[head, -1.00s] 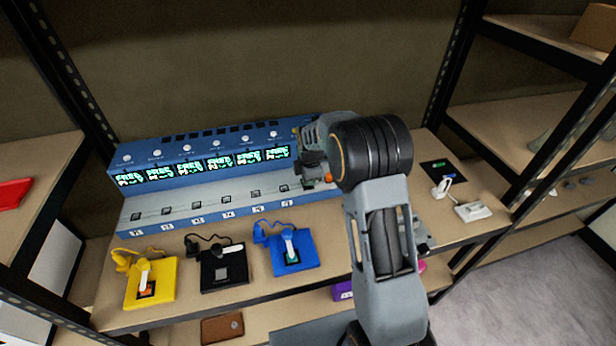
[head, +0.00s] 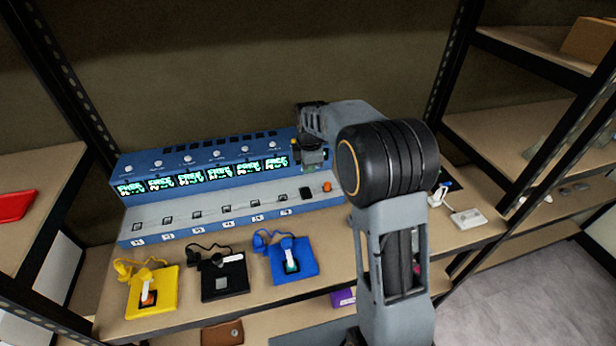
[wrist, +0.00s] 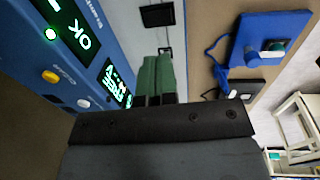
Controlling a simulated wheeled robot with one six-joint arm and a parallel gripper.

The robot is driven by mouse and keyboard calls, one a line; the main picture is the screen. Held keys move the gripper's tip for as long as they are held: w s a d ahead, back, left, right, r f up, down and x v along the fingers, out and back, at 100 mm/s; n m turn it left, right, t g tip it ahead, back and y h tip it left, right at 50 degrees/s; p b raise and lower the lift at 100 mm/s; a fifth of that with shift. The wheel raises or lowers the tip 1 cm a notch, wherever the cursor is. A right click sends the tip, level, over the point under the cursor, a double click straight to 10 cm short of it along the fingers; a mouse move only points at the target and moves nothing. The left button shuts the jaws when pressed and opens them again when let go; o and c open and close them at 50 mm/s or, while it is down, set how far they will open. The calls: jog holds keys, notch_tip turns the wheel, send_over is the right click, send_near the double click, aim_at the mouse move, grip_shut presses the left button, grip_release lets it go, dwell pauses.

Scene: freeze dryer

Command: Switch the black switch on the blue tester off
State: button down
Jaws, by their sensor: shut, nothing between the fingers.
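The blue tester (head: 215,200) is a long console at the back of the table, with a row of lit screens and a pale lower ledge. The black switch (head: 306,193) is at the ledge's right end, beside an orange button (head: 327,187). A black rectangle that looks like this switch shows at the top of the wrist view (wrist: 157,15). Which way it is tipped is too small to tell. My gripper (wrist: 157,58) is shut and empty, its greenish fingers side by side. In the head view it is above the ledge's right end, partly hidden by my arm.
Yellow (head: 165,302), black (head: 236,284) and blue (head: 303,268) boards with cables lie in front of the tester. A white device (head: 468,218) is at the table's right. Shelving posts (head: 75,90) stand at both sides. Small sockets (head: 226,209) line the ledge.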

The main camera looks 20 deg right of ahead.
aim_at(304, 190)
jog(key=shift+s+r, duration=0.15)
jog(key=shift+r, duration=1.3)
jog(key=p, duration=0.1)
jog(key=w+p, duration=0.1)
jog(key=shift+w+a+r+p, duration=0.15)
jog(key=shift+w+a+p, duration=0.05)
jog(key=shift+a+p, duration=0.2)
jog(key=f, duration=0.4)
jog(key=w+f+p, duration=0.1)
jog(key=f, duration=0.4)
jog(key=f+p, duration=0.1)
jog(key=f, duration=0.3)
jog(key=shift+w+f, duration=0.35)
jog(key=shift+f, duration=0.05)
jog(key=shift+f, duration=0.1)
